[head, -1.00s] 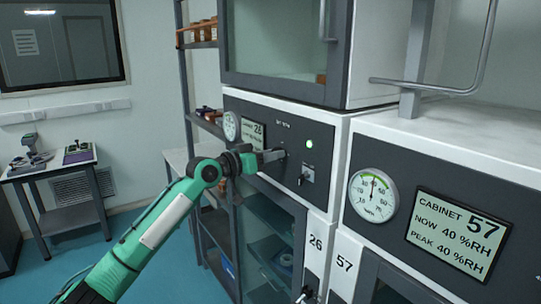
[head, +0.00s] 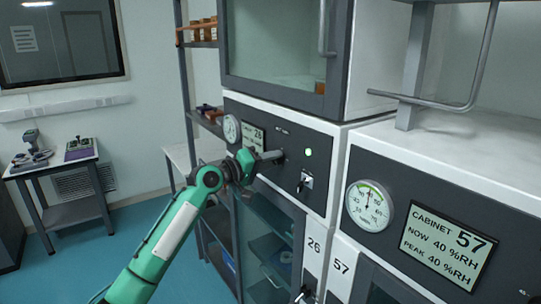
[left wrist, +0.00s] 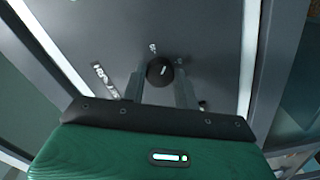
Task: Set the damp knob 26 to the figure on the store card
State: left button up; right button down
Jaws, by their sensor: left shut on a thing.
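The damp knob of cabinet 26 (left wrist: 160,71) is round and black with a short white mark, seen between the fingers in the left wrist view. My left gripper (head: 278,156) reaches the dark panel (head: 325,140) of cabinet 26 and is shut on the knob. In the head view its fingers mostly hide the knob. The cabinet 26 display (head: 252,137) is partly visible, but its lower lines are unreadable. My right gripper is not in view. I cannot identify the store card in these frames.
A round gauge (head: 231,128), a lit lamp (head: 308,152) and a key switch (head: 304,182) sit around the knob. The cabinet 57 display (head: 447,244) reads now 40 and peak 40 %RH.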

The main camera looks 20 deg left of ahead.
pick_arm(q)
jog(key=shift+n+p, duration=2.1)
jog(key=shift+n, duration=1.6)
jog(key=o, duration=1)
jog(key=shift+c, duration=0.2)
